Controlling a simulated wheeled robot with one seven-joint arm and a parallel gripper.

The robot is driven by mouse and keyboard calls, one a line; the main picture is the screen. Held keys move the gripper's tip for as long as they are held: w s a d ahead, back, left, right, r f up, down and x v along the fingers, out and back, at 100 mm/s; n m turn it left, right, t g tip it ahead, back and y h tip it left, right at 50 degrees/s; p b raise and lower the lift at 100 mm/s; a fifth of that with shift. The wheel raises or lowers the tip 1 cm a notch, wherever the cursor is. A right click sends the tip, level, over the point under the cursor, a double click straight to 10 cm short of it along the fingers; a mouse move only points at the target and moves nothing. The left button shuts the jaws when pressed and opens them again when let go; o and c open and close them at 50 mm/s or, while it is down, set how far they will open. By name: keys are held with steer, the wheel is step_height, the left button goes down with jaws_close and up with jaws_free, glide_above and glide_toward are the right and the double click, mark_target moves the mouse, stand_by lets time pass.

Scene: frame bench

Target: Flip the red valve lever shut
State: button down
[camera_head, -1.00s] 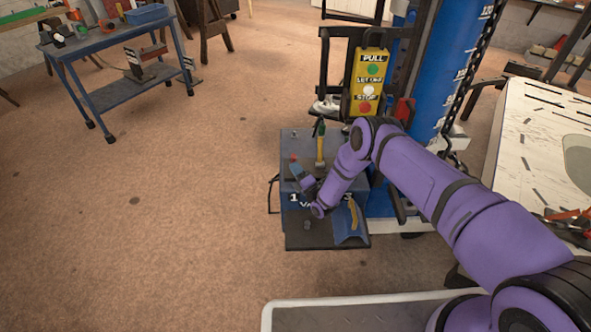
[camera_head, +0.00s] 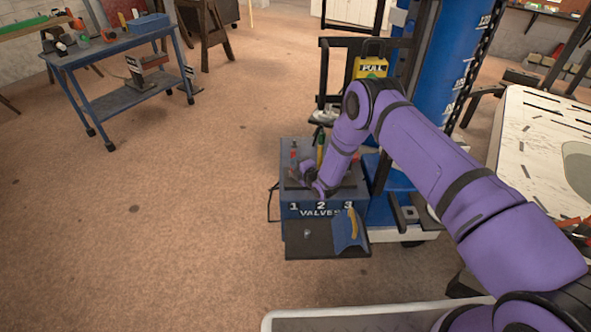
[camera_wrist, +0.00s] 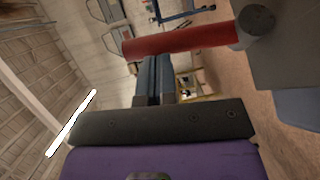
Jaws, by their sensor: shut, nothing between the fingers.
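A blue valve box (camera_head: 303,230) marked "1 2 3 VALVES" stands low in the head view. The red lever (camera_head: 293,153) shows as a small red piece at its left, above number 1. In the wrist view the red lever (camera_wrist: 180,41) is a long bar lying across, joined to a dark round pivot (camera_wrist: 257,21) at its right end. My gripper (camera_head: 296,172) is just in front of the red lever at the box top. In the wrist view my gripper (camera_wrist: 155,62) is shut and empty, its tips close under the bar. I cannot tell whether they touch it.
A green-handled lever (camera_head: 320,146) stands right of the red one, partly behind my arm. A yellow handle (camera_head: 352,223) lies at the box's front right. Floor to the left (camera_head: 180,210) is free.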

steer(key=w+g, duration=0.1)
steer(key=w+m, duration=0.1)
steer(key=g+h, duration=0.1)
steer(key=shift+w+r+m+g, duration=0.25)
steer(key=shift+w+m+g, duration=0.05)
steer(key=shift+w, duration=0.45)
steer(key=shift+w, duration=0.1)
steer(key=shift+a, duration=0.1)
